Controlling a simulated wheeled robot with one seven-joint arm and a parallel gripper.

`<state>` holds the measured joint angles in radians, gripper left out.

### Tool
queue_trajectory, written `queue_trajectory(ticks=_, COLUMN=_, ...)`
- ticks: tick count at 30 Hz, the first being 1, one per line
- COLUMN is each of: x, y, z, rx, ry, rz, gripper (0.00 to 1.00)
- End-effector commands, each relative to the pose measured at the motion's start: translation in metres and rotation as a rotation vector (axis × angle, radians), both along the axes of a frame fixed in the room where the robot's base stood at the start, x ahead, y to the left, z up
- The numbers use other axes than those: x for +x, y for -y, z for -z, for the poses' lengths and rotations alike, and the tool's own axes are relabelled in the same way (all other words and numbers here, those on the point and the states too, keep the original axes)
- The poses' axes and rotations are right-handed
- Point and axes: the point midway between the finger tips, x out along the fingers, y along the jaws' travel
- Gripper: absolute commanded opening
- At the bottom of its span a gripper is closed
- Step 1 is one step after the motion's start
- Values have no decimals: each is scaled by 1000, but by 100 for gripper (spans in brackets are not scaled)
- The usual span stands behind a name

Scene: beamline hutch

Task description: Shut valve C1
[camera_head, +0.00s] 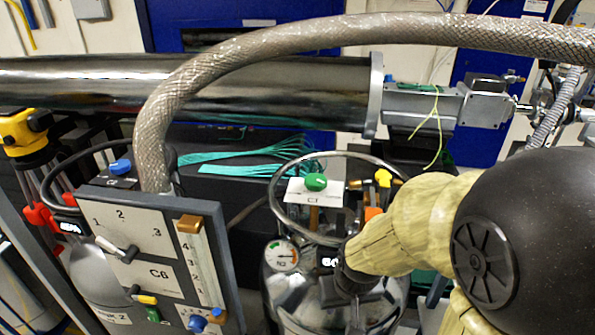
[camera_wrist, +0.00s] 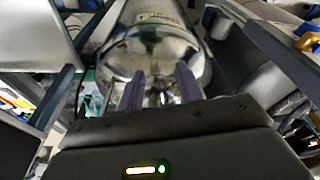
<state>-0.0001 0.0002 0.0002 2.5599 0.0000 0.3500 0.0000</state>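A green knob (camera_head: 316,182) sits above a white label (camera_head: 322,195) that appears to read C1, inside the ring at the top of a shiny metal vessel (camera_head: 290,295). My gripper (camera_wrist: 158,80) shows in the wrist view with its two purple-grey fingers apart and nothing between them. The vessel's rounded metal body (camera_wrist: 150,45) lies beyond the fingertips. In the head view my arm comes in from the right and its dark end is in front of the vessel, lower than the green knob and to its right. The fingertips are hidden there. I cannot make out the knob in the wrist view.
A gauge marked N2 (camera_head: 282,256) and a yellow fitting (camera_head: 383,177) are near the green knob. A thick braided hose (camera_head: 300,40) arches overhead.

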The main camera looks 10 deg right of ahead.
Motion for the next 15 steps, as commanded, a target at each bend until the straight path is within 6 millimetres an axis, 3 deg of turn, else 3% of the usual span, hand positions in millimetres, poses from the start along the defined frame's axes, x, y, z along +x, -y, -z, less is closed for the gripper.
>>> queue_trajectory(ticks=10, x=0, y=0, z=0, rx=0, ry=0, rz=0, gripper=38)
queue_trajectory(ticks=15, x=6, y=0, z=-11, rx=-4, ry=-1, rz=-18, gripper=72)
